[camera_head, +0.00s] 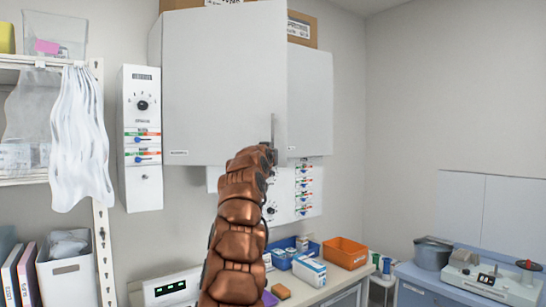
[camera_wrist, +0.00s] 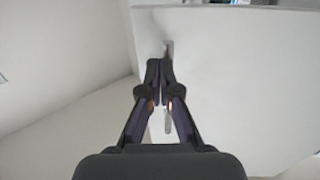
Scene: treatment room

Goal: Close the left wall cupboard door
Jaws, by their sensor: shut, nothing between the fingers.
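The left wall cupboard door (camera_head: 220,80) is a large plain white panel in the upper middle of the head view. Its right edge stands forward of the neighbouring right door (camera_head: 310,95), so it looks partly open; how far is hard to tell. A slim metal handle (camera_head: 274,130) is near its lower right corner. My copper-coloured arm rises in front of it, and my gripper (camera_head: 271,155) is by the handle, mostly hidden by the arm. In the wrist view my gripper (camera_wrist: 159,64) is shut and empty, its tips close to the handle (camera_wrist: 168,48); contact cannot be told.
A white control panel (camera_head: 141,140) is on the wall at left, beside a shelf with hanging plastic bags (camera_head: 80,140). Below are a counter with an orange bin (camera_head: 345,253), a blue tray (camera_head: 283,262) and a white box (camera_head: 309,271). Cardboard boxes (camera_head: 301,28) sit on top of the cupboard.

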